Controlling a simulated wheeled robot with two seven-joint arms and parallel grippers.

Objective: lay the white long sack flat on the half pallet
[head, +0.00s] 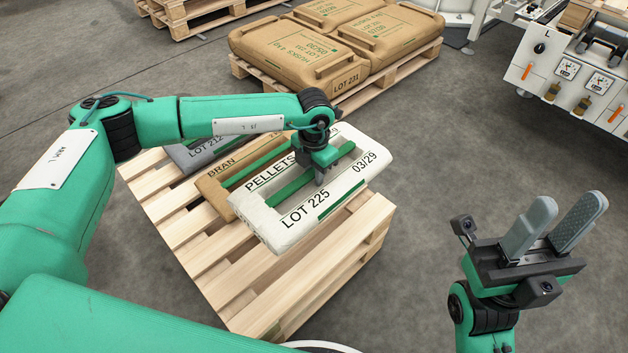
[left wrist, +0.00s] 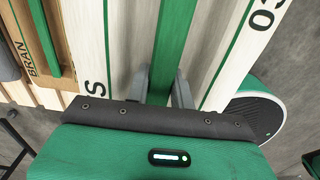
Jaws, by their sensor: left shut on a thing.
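The white long sack (head: 270,225), printed PELLETS and LOT 225, has a green strap handle along its middle. My left gripper (head: 321,181) is above it, shut on that handle; the left wrist view shows the fingers (left wrist: 161,92) on either side of the green strap of the sack (left wrist: 125,40). The sack looks level and is over the right part of the wooden half pallet (head: 285,285), beside the brown sack. I cannot tell whether its underside touches the slats. My right gripper (head: 567,213) is open and empty, off to the right.
A brown BRAN sack (head: 212,188) and a grey sack (head: 188,155) lie on the half pallet's far left part. Its front slats are bare. Another pallet with large brown sacks (head: 300,52) stands behind. A machine panel (head: 565,75) is at the upper right.

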